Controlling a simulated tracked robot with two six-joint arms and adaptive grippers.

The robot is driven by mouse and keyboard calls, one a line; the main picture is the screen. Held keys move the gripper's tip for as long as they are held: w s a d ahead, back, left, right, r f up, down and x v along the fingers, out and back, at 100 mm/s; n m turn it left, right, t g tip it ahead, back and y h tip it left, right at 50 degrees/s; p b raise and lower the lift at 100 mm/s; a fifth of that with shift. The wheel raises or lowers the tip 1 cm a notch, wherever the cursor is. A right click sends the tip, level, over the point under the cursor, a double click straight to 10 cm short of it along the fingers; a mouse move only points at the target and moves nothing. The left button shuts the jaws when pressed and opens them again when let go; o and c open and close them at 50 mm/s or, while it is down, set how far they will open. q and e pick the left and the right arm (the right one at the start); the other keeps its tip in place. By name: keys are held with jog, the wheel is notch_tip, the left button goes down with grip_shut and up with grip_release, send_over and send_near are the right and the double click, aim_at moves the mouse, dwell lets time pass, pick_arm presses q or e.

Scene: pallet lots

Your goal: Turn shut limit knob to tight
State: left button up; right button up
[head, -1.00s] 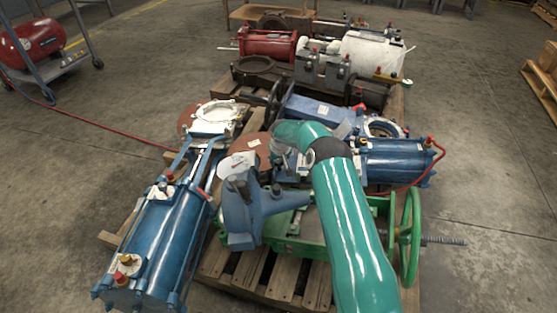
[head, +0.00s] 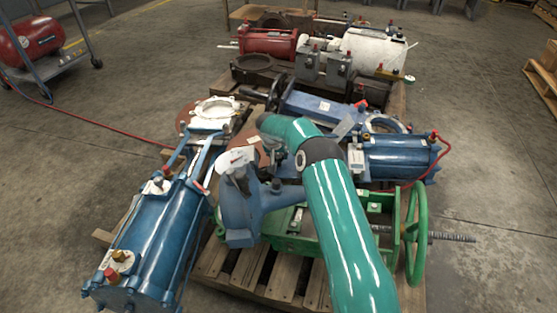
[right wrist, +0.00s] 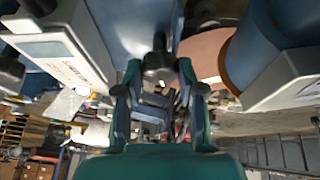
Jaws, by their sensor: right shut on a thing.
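A blue-grey valve actuator (head: 240,205) with a pale label plate on top stands on the near part of the pallet in the head view. My right gripper (head: 281,161) is at its right side, small and partly covered by my green arm. In the right wrist view, my right gripper (right wrist: 161,88) has its two fingers closed in on a black knob (right wrist: 159,60) at the blue body. I cannot read any marking of the knob's setting. A white label plate (right wrist: 62,58) is to the left of the knob. My left gripper is not in view.
A blue cylinder (head: 155,235) lies at the left, and a green frame with a handwheel (head: 417,235) is at the right. Other valves crowd the wooden pallet (head: 268,272) behind. A red hose crosses the floor. Open floor lies on both sides.

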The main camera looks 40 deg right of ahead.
jog(key=shift+f+m+g+h+b, duration=0.1)
jog(key=shift+m+g+h+b, duration=0.4)
jog(key=shift+m, duration=0.8)
jog(key=o, duration=1.1)
jog(key=v, duration=1.2)
jog(key=shift+d, duration=0.1)
